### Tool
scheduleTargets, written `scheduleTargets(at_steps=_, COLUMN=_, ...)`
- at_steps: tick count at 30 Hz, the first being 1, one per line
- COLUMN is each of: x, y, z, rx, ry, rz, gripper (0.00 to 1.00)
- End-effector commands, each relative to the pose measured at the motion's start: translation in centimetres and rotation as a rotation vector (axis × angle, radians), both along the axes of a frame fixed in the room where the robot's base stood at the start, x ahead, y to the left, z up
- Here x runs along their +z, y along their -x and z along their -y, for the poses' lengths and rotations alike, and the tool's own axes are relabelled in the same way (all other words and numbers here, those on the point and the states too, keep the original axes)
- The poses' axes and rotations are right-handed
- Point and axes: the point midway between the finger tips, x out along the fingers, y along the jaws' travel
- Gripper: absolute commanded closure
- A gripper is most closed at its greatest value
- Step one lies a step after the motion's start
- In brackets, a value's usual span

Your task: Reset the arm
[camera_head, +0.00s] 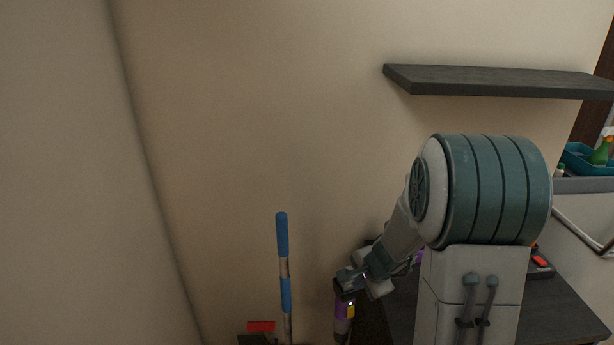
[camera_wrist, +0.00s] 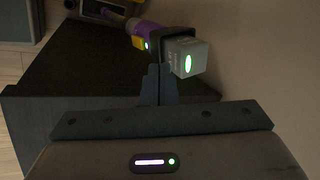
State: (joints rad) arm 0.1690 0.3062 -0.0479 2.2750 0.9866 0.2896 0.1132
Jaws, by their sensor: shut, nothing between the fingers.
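My gripper (camera_wrist: 155,84) shows in the wrist view with its two dark fingers together and nothing between them. In the head view my arm reaches down to the left, and the wrist end (camera_head: 352,280) hangs low near the wall; the fingertips are hard to make out there. A purple and yellow device (camera_head: 343,318) stands just below the wrist end in the head view. It also shows in the wrist view (camera_wrist: 146,33), just beyond the fingertips, beside a grey block with a green light (camera_wrist: 187,58). I cannot tell whether the fingers touch it.
A dark table (camera_head: 565,314) lies to the right, partly hidden by my arm. A dark shelf (camera_head: 500,81) is on the wall above. A blue-handled pole (camera_head: 283,240) stands left of the wrist. A teal basket with bottles (camera_head: 578,158) is at the far right. The upper left is clear wall.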

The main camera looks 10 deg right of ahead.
Motion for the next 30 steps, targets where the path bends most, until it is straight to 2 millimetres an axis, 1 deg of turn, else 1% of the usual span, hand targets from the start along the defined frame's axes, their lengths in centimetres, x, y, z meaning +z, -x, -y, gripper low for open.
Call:
scheduleTargets(at_steps=2, x=1.2, y=0.4, z=-0.7, rx=0.051, ry=0.006, rz=0.014, gripper=1.0)
scheduleTargets(at_steps=5, x=3.6, y=1.5, z=-2.3, rx=0.171, ry=0.025, rz=0.037, gripper=1.0)
scheduleTargets(at_steps=8, x=6.5, y=3.5, z=-4.2, rx=0.331, ry=0.06, rz=0.058, gripper=1.0)
scheduleTargets(at_steps=9, x=7.5, y=4.5, z=-4.8, rx=0.397, ry=0.079, rz=0.065, gripper=1.0)
scheduleTargets(at_steps=11, x=8.9, y=6.1, z=-5.6, rx=0.492, ry=0.111, rz=0.07, gripper=1.0)
scheduleTargets(at_steps=15, x=11.7, y=10.1, z=-6.8, rx=0.702, ry=0.2, rz=0.069, gripper=1.0)
scheduleTargets(at_steps=20, x=13.9, y=15.0, z=-7.0, rx=0.914, ry=0.329, rz=0.046, gripper=1.0)
scheduleTargets(at_steps=21, x=14.3, y=16.1, z=-6.8, rx=0.959, ry=0.365, rz=0.037, gripper=1.0)
scheduleTargets(at_steps=24, x=15.1, y=18.6, z=-6.2, rx=1.051, ry=0.443, rz=0.011, gripper=1.0)
scheduleTargets(at_steps=27, x=15.6, y=20.3, z=-5.6, rx=1.111, ry=0.504, rz=-0.014, gripper=1.0)
scheduleTargets(at_steps=30, x=15.8, y=21.4, z=-5.1, rx=1.145, ry=0.543, rz=-0.032, gripper=1.0)
